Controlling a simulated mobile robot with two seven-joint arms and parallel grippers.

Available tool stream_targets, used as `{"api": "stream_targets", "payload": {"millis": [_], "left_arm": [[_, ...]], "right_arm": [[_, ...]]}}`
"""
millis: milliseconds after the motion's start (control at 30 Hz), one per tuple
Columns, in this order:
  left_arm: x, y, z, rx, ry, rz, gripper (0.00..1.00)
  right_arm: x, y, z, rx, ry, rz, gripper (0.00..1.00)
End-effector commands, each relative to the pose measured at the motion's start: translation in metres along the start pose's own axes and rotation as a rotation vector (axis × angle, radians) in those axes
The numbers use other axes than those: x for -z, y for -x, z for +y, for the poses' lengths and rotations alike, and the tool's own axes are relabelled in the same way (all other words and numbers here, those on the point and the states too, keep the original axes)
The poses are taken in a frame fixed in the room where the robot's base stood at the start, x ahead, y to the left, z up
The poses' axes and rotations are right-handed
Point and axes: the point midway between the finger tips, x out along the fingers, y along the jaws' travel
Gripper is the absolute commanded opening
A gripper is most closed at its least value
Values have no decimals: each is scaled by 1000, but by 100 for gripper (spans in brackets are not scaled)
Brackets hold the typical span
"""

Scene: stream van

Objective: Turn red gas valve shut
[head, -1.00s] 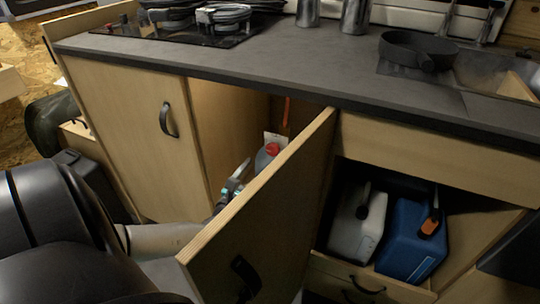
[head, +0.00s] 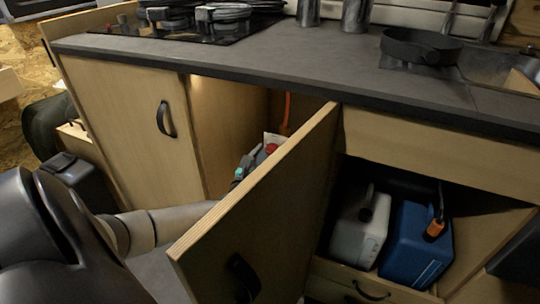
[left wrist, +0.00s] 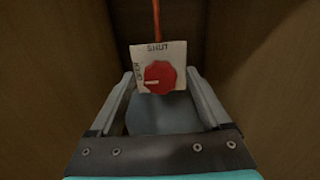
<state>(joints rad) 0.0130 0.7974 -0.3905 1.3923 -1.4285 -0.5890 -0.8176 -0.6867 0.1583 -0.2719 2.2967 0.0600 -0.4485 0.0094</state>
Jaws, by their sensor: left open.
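The red gas valve knob (left wrist: 160,77) sits on a white plate (left wrist: 175,49) in the left wrist view. The plate reads SHUT at its top and OPEN at its left side. The knob's white mark points left, towards OPEN. My left gripper (left wrist: 162,82) is open, with one finger on each side of the knob and a gap on both sides. In the head view it (head: 246,164) is inside the cupboard, partly hidden by the open door, beside the red knob (head: 271,149). My right gripper is not in view.
A grey rounded gas bottle (left wrist: 160,114) shows below the knob. An orange hose (head: 287,108) runs up behind the plate. The open cupboard door (head: 265,205) stands close to the right of my left arm. White (head: 357,232) and blue (head: 412,244) canisters stand right of it.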

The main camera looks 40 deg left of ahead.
Motion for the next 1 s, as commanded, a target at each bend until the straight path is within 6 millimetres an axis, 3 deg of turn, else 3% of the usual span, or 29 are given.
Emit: {"api": "stream_targets", "payload": {"millis": [433, 1000], "left_arm": [[0, -4, 0, 0, 0, 0, 81], [0, -4, 0, 0, 0, 0, 18]], "right_arm": [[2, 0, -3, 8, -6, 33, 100], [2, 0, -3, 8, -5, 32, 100]]}}
